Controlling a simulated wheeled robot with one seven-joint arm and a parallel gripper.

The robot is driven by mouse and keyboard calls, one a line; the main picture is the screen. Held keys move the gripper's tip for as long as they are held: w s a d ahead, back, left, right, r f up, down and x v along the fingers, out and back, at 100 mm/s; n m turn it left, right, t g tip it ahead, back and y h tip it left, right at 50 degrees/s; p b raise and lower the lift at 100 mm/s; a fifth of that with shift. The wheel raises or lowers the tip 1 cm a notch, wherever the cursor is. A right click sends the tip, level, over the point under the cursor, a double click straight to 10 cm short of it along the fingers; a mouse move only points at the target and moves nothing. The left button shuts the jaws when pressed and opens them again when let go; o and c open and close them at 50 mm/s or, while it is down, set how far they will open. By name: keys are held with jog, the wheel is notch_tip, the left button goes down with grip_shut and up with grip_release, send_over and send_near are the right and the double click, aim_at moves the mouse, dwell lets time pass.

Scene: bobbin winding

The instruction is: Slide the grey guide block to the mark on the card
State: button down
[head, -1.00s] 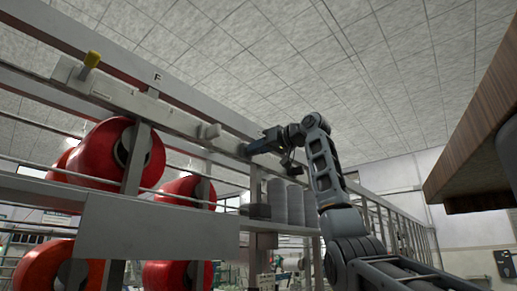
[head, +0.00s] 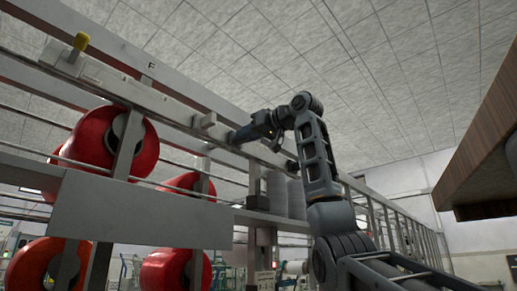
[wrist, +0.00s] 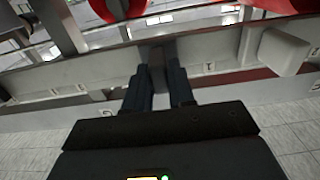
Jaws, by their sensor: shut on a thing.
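My gripper (head: 236,137) is at the long pale rail, to the right of a pale block in the head view. In the wrist view my gripper (wrist: 163,88) is shut on a narrow grey block (wrist: 157,68), which appears to be the guide block, at the rail. The fingers hide its sides. Small printed marks (wrist: 208,67) lie along the rail on either side of the fingers. They are too small to read surely, and I cannot tell which is the card's mark.
The pale block (head: 205,120) sticks out from the rail; it also shows in the wrist view (wrist: 283,50). Red bobbins (head: 110,140) and a blank grey panel (head: 140,217) are below. A wooden ledge (head: 480,150) hangs at right.

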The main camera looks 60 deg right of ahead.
jog(key=w+a+b, duration=0.1)
jog(key=a, duration=0.6)
jog(key=shift+w, duration=0.4)
jog(key=shift+a+r, duration=0.1)
jog(key=shift+a, duration=0.05)
jog(key=c, duration=1.1)
grip_release()
jog(key=shift+a, duration=0.1)
jog(key=shift+o, duration=0.3)
jog(key=shift+s, duration=0.1)
jog(key=b+v, duration=0.2)
jog(key=v, duration=0.5)
jog(key=shift+s, duration=0.3)
